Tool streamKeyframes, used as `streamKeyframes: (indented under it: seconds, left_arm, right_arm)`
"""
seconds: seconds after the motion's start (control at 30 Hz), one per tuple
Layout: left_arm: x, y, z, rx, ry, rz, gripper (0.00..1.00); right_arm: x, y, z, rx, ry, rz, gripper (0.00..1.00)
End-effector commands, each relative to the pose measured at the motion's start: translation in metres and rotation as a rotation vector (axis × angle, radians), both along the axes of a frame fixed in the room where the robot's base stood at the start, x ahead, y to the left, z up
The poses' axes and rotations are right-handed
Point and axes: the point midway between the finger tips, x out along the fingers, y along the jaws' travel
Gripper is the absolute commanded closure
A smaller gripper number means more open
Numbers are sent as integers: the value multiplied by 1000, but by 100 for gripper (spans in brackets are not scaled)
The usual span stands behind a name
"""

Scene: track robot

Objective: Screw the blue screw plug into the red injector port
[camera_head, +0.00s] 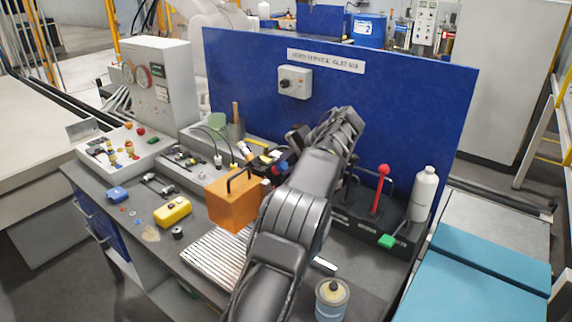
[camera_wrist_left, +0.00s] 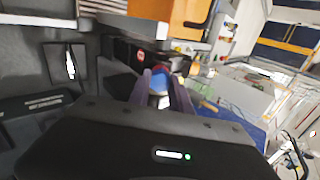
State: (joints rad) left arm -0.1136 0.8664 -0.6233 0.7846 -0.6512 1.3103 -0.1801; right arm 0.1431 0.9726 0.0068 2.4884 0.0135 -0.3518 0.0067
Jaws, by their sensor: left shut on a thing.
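In the left wrist view my left gripper (camera_wrist_left: 162,90) has its two purple-grey fingers closed on the blue screw plug (camera_wrist_left: 160,86), which shows between them. A reddish part lies just beyond the fingertips, but it is too small and blurred to identify as the red injector port. In the head view my left arm reaches up across the bench and bends over at the top; its fingertips and the held plug cannot be made out clearly. A small blue and red patch shows beside the arm, right of the orange box. Whether plug and port touch cannot be told. My right gripper is in neither view.
An orange box with a black handle (camera_head: 232,203) stands left of my arm, also close ahead in the wrist view (camera_wrist_left: 172,10). A blue panel (camera_head: 420,100) rises behind. A red lever (camera_head: 380,185) and white bottle (camera_head: 424,195) stand right; a yellow case (camera_head: 173,211) lies left.

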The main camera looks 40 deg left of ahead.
Motion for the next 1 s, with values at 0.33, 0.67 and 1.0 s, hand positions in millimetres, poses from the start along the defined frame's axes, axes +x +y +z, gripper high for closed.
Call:
streamKeyframes:
  seconds: [0.33,0.67,1.0]
  left_arm:
    - [0,1,0,-6,345,-342,100]
    - [0,1,0,-6,360,-358,100]
    - [-1,1,-1,-13,690,-690,100]
  right_arm:
    - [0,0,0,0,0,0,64]
    - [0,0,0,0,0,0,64]
    - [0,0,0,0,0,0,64]
